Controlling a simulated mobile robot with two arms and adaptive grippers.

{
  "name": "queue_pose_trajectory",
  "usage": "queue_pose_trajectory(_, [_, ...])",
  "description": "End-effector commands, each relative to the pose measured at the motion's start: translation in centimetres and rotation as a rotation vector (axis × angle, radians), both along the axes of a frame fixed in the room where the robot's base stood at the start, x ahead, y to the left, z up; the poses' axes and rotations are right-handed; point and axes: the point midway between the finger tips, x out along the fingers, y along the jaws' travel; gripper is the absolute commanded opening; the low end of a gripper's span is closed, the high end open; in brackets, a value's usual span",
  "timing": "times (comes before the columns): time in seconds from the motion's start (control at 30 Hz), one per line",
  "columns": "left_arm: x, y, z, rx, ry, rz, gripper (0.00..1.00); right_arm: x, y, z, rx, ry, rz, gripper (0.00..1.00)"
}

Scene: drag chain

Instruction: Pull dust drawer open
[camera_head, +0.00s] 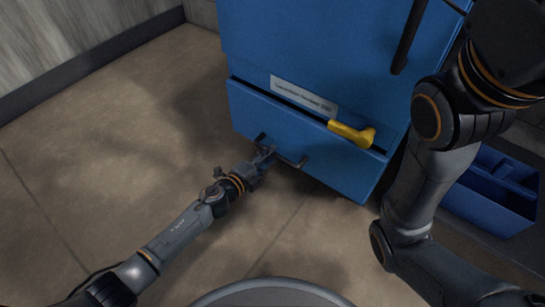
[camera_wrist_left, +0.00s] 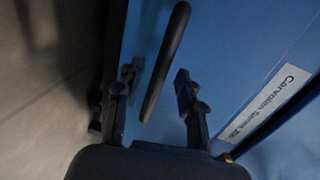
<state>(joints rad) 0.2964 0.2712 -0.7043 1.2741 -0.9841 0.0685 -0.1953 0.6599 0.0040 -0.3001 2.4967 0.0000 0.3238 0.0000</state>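The blue dust drawer (camera_head: 240,108) is the low front panel of the blue cabinet (camera_head: 300,45). A dark bar handle (camera_head: 297,162) sticks out of its lower part. My left gripper (camera_head: 266,152) is at this handle. In the left wrist view the handle (camera_wrist_left: 167,62) lies between the two spread fingers of the left gripper (camera_wrist_left: 158,88), with a gap visible on both sides. The left gripper is open. Part of the handle is hidden behind the gripper in the head view. My right arm crosses the right side, but its gripper is not visible.
A yellow lever (camera_head: 352,134) sits at the drawer's upper edge, below a white label (camera_head: 303,95). A dark upright handle (camera_head: 409,38) is higher on the cabinet. A blue open bin (camera_head: 495,195) stands at right. The floor (camera_head: 110,150) in front and left is clear.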

Motion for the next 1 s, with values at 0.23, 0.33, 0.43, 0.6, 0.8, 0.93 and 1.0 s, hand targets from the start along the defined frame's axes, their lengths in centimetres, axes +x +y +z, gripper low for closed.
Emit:
queue_pose_trajectory(0.23, [1.9,-1.4,-0.6,-0.001,-0.001,0.000,0.39,-0.8,0.0,-0.5,-0.001,-0.020,-0.001,0.00])
queue_pose_trajectory(0.33, [2.0,-1.5,-0.6,0.001,0.001,0.000,0.39,-0.8,0.1,-0.5,-0.001,-0.023,-0.001,0.00])
queue_pose_trajectory(0.43, [2.0,-1.5,-0.5,0.000,0.001,0.000,0.39,-0.8,0.1,-0.4,-0.002,-0.022,-0.002,0.00])
queue_pose_trajectory(0.6, [2.0,-1.5,-0.5,0.000,0.001,0.000,0.26,-0.8,0.1,-0.4,-0.001,-0.023,-0.001,0.00])
queue_pose_trajectory(0.8, [2.0,-1.5,-0.5,0.000,0.001,0.000,0.00,-0.9,0.1,-0.4,-0.002,-0.023,-0.002,0.00])
queue_pose_trajectory(0.93, [2.0,-1.5,-0.6,0.000,0.001,0.000,0.00,-0.9,0.1,-0.5,-0.002,-0.023,-0.002,0.00])
queue_pose_trajectory(1.0, [2.0,-1.4,-0.6,0.000,0.001,0.000,0.00,-0.9,0.1,-0.5,-0.002,-0.023,-0.002,0.00])
